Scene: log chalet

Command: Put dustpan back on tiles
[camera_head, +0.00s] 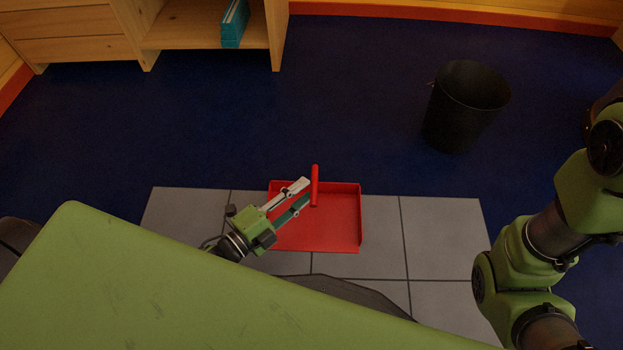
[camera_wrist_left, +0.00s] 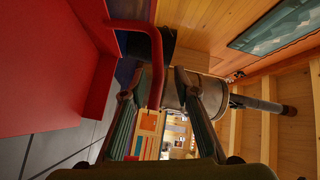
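The red dustpan (camera_head: 335,225) appears to lie flat on the grey tiles (camera_head: 440,235), with its red handle (camera_head: 315,185) standing up near its far edge. My left gripper (camera_head: 306,192) reaches over the pan from the left, fingertips at the handle.
A black bin (camera_head: 465,105) stands on the dark blue floor (camera_head: 340,90) beyond the tiles to the right. A wooden shelf unit (camera_head: 90,45) with teal books (camera_head: 234,22) stands at the far left. Open floor lies between them.

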